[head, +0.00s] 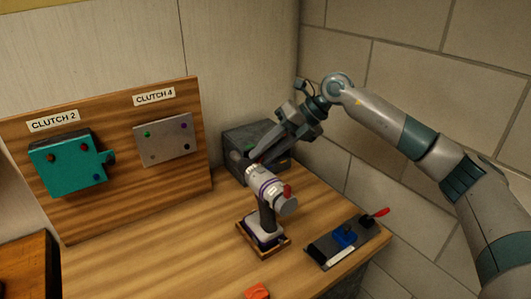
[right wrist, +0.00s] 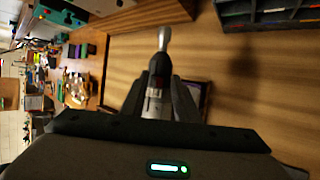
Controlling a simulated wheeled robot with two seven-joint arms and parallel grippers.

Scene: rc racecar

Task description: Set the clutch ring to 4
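The cordless drill (head: 268,190) stands upright in the head view, its white battery base in a small wooden-edged holder (head: 272,252). Its silver nose points back and left. My right gripper (head: 258,158) is just above and behind the nose. In the right wrist view the drill's nose (right wrist: 156,98) lies between the two fingers (right wrist: 160,88), with a black section and a silver tip ahead. Whether the fingers press on the ring cannot be told, and the ring's numbers cannot be read. My left gripper is not in view.
A wooden board (head: 120,190) at the back left carries a teal plate (head: 70,162) under "CLUTCH 2" and a grey plate (head: 163,138) under "CLUTCH 4". A dark box (head: 238,140) stands behind the drill. A tool tray (head: 347,240) lies right, an orange piece (head: 256,292) in front.

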